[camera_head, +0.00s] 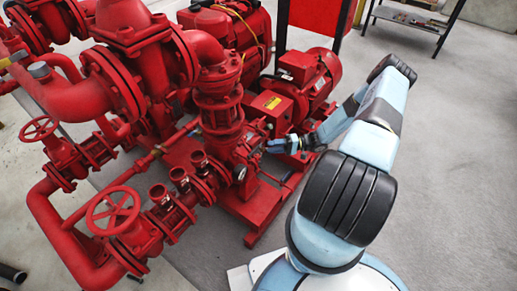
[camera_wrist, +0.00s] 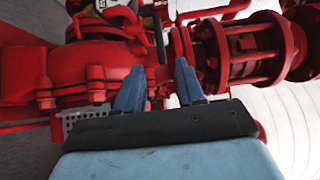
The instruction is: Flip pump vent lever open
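The red pump (camera_head: 238,155) stands in the middle of the head view, and its casing also fills the left of the wrist view (camera_wrist: 75,72). My gripper (camera_head: 272,147) reaches in from the right, close to the pump's side. In the wrist view my gripper (camera_wrist: 160,66) shows two blue fingers set apart, with a gap between them. A narrow red upright part (camera_wrist: 182,44), possibly the vent lever, stands just beyond the right fingertip. I cannot tell whether the finger touches it. No lever can be made out clearly in the head view.
A red motor (camera_head: 308,78) sits behind my gripper. Red pipes with handwheels (camera_head: 113,210) crowd the left side. In the wrist view a flanged red cage-like section (camera_wrist: 250,45) lies right of the fingers. Grey floor (camera_head: 450,170) is clear at the right.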

